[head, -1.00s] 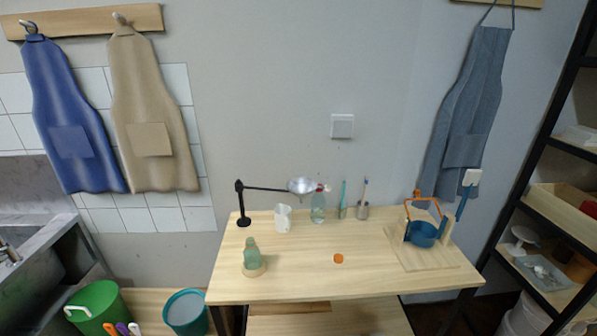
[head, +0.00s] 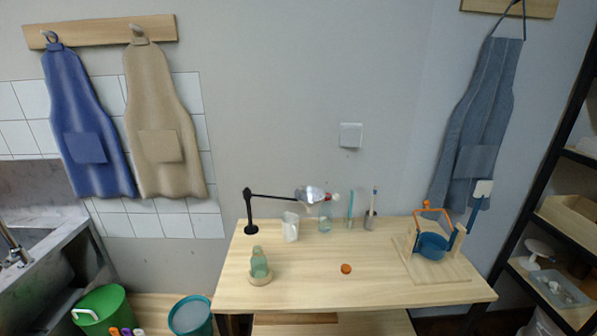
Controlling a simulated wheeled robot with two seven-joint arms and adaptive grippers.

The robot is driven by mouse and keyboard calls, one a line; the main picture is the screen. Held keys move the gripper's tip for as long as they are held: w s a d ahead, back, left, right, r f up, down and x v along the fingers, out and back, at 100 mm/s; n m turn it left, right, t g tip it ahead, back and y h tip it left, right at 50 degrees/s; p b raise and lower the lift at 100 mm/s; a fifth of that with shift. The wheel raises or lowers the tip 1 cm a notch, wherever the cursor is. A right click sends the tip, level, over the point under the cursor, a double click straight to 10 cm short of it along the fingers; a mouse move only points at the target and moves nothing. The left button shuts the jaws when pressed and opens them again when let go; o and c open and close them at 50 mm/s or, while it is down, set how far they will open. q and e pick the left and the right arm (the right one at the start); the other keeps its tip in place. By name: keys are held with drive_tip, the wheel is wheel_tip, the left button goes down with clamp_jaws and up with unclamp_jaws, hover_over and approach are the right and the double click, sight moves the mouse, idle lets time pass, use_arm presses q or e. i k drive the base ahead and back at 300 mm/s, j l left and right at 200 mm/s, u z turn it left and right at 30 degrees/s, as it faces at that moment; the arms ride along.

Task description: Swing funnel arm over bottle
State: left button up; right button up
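A black stand (head: 249,212) rises at the back left of the wooden table (head: 300,282). Its funnel arm (head: 273,196) points right and ends in a silvery funnel (head: 309,195). A green bottle (head: 259,262) stands upright on a round wooden base (head: 261,278) at the table's front left, apart from the funnel. A clear bottle (head: 325,219) with a red top stands at the back, close beside the funnel in the picture. Neither of my grippers shows.
A white jug (head: 290,227) stands near the stand. A cup with a brush (head: 370,217) stands at the back. A blue pot in a wooden frame (head: 432,246) is at the right. An orange cap (head: 346,269) lies mid-table. The front middle is clear.

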sight(310, 196)
drive_tip(key=l+z, duration=0.8)
drive_tip(key=z, duration=0.2)
drive_tip(key=k+l, duration=0.05)
